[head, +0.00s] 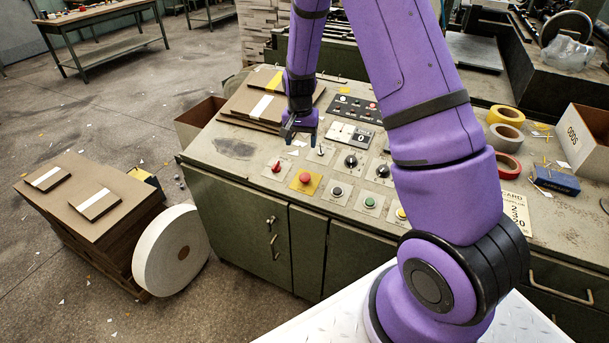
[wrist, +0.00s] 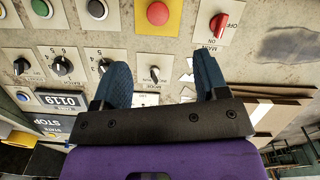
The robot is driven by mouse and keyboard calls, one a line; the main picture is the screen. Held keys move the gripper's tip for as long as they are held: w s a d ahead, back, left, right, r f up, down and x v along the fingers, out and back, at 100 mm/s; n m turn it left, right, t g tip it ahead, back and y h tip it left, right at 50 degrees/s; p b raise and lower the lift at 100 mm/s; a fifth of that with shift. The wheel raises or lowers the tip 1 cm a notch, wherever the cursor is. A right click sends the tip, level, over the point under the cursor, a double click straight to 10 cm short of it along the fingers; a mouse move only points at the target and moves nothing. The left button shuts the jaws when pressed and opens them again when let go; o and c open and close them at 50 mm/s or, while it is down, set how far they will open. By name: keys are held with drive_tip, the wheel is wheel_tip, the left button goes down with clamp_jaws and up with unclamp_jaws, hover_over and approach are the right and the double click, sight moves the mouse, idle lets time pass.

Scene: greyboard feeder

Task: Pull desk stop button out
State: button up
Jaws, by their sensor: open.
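The desk stop button is a red mushroom button (head: 305,177) on a yellow square plate, on the sloping front panel of the green desk. It also shows in the wrist view (wrist: 158,13) at the top edge, where the yellow plate is partly cut off. My gripper (head: 299,138) is above the panel, behind the red button in the head view. In the wrist view its two blue fingers (wrist: 162,77) are spread wide with nothing between them but the panel and a small switch behind. The fingers are apart from the button.
A red main switch (head: 276,167) sits left of the button. Black knobs (head: 351,160) and a green button (head: 370,202) are to its right. Stacked boards (head: 262,105) lie on the desk behind my gripper. Tape rolls (head: 503,135) stand far right.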

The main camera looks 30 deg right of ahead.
sight(305, 176)
drive_tip(key=f, duration=0.9)
drive_tip(key=d+f, duration=0.1)
drive_tip(key=f, duration=0.4)
drive_tip(key=shift+d+f, duration=0.1)
drive_tip(key=shift+f, duration=0.25)
clamp_jaws()
drive_tip(key=shift+r, duration=0.6)
unclamp_jaws()
